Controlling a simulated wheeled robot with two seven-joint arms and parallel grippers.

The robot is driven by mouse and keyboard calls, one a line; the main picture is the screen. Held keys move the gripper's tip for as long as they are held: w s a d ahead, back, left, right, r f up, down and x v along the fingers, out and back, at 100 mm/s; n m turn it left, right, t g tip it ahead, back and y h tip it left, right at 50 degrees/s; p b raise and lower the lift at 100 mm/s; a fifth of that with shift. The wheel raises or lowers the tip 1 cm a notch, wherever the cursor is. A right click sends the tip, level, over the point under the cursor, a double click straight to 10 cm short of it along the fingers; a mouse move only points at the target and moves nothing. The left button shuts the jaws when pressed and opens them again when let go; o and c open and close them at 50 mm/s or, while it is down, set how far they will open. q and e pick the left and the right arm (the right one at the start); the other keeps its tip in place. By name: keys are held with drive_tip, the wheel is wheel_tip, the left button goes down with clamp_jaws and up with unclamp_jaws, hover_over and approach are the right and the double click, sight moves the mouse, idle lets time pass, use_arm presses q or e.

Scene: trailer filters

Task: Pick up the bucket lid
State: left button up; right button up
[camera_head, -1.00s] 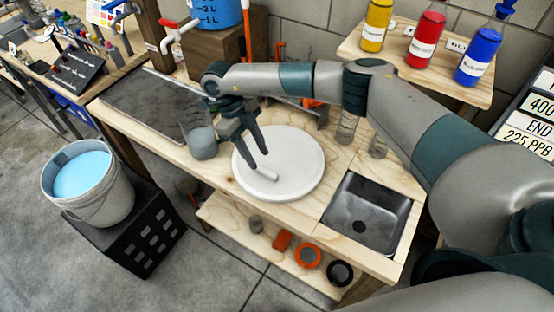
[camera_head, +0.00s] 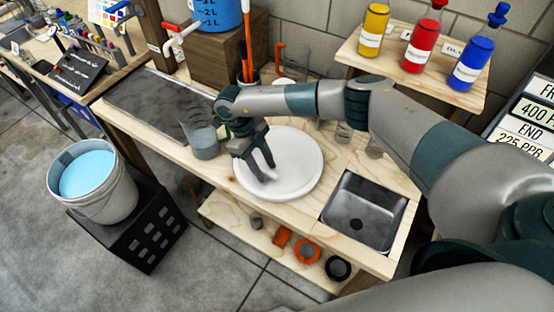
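The bucket lid (camera_head: 302,165) is a white round disc lying flat on the wooden workbench. A short pale handle on its top is mostly hidden by my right gripper (camera_head: 267,174). The gripper comes down over the left half of the lid, with its fingertips at the handle. A gap shows between its fingers, so it looks open; I cannot tell whether they touch the handle. The white bucket (camera_head: 107,202) with light blue liquid stands uncovered on a black crate at the left. My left gripper is not in view.
A glass beaker (camera_head: 204,142) stands just left of the lid, close to my gripper. A dark metal sink (camera_head: 363,212) is set in the bench at right. Yellow, red and blue bottles (camera_head: 470,55) stand on the shelf behind. Orange sticks stand behind my forearm.

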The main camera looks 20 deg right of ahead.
clamp_jaws()
drive_tip(key=shift+r, duration=0.15)
drive_tip(key=shift+r+b, duration=0.4)
wheel_tip(320, 180, up, 3)
drive_tip(key=shift+s+d+r+b, duration=0.1)
drive_tip(key=shift+s+d+b, duration=0.05)
drive_tip(key=shift+b, duration=0.7)
drive_tip(key=s+d+r+b, duration=0.4)
drive_tip(key=s+r, duration=0.2)
drive_tip(key=s, duration=0.4)
drive_tip(key=shift+s+d+r, duration=0.2)
drive_tip(key=shift+d+r, duration=0.05)
drive_tip(key=shift+r, duration=0.15)
drive_tip(key=shift+f, duration=0.1)
